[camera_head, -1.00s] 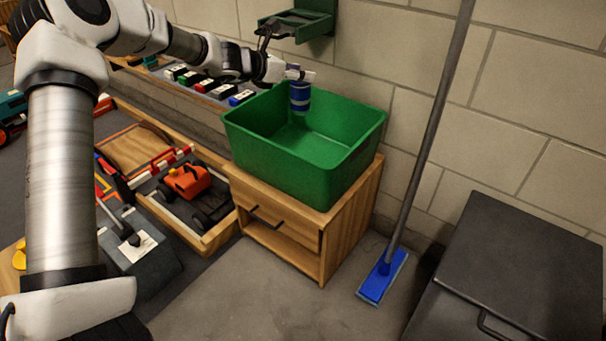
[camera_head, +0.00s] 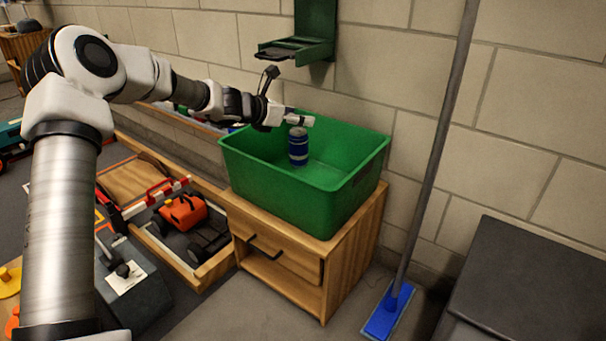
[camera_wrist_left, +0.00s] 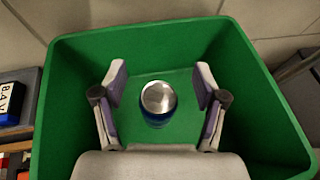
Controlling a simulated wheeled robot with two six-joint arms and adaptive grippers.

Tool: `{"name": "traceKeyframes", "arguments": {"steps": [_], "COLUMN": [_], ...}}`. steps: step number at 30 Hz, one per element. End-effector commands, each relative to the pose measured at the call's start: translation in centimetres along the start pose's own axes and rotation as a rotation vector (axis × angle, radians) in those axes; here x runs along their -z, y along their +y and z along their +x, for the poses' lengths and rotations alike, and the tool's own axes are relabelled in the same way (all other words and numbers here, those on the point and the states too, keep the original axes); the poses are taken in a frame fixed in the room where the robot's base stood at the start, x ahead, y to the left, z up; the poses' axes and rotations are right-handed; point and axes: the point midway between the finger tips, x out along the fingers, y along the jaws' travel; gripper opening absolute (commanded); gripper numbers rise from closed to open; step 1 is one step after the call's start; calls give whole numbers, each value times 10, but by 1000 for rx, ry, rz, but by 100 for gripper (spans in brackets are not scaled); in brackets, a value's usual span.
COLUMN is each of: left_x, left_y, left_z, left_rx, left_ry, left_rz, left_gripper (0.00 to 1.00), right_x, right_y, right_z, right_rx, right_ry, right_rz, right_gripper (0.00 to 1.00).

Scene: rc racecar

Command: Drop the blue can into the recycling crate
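The blue can (camera_head: 298,149) has silver bands and a silver top. It is upright inside the green recycling crate (camera_head: 275,190), below my left gripper (camera_head: 301,119). In the left wrist view the can (camera_wrist_left: 158,103) shows top-on between the spread fingers of my left gripper (camera_wrist_left: 160,92), with a clear gap on both sides. My left gripper is open and reaches in over the crate (camera_wrist_left: 75,85) from the left. I cannot tell whether the can's base touches the crate floor. My right gripper is not in view.
The crate stands on a wooden cabinet (camera_head: 350,250) against a block wall. A green wall bracket (camera_head: 310,40) hangs above it. A mop (camera_head: 435,150) leans at the right, near a dark box (camera_head: 520,280). An orange toy car (camera_head: 183,213) lies at the left.

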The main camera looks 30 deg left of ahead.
Motion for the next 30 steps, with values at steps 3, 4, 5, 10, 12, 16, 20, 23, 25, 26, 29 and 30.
{"name": "traceKeyframes", "arguments": {"steps": [3,4,5,10,12,16,20,23,25,26,29,30], "left_x": [0,0,0,0,0,-1,0,0,0,0,1,1], "left_y": [0,0,0,0,1,0,0,0,0,0,0,0], "left_z": [0,0,0,-3,-10,-36,-60,-70,-73,-74,-75,-75], "left_rx": [0,0,0,0,-1,1,2,1,1,0,-1,-1], "left_ry": [0,0,0,0,-2,-5,-2,0,-1,0,0,0], "left_rz": [0,0,0,-1,-4,-5,-3,-1,-1,0,-1,-1], "left_gripper": [81,81,81,81,81,81,81,81,81,81,81,81], "right_x": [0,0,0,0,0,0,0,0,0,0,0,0], "right_y": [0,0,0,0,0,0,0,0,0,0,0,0], "right_z": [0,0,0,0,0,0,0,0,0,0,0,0], "right_rx": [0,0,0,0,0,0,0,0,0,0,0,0], "right_ry": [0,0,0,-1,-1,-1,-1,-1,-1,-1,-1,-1], "right_rz": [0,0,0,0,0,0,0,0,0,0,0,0], "right_gripper": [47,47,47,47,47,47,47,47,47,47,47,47]}}
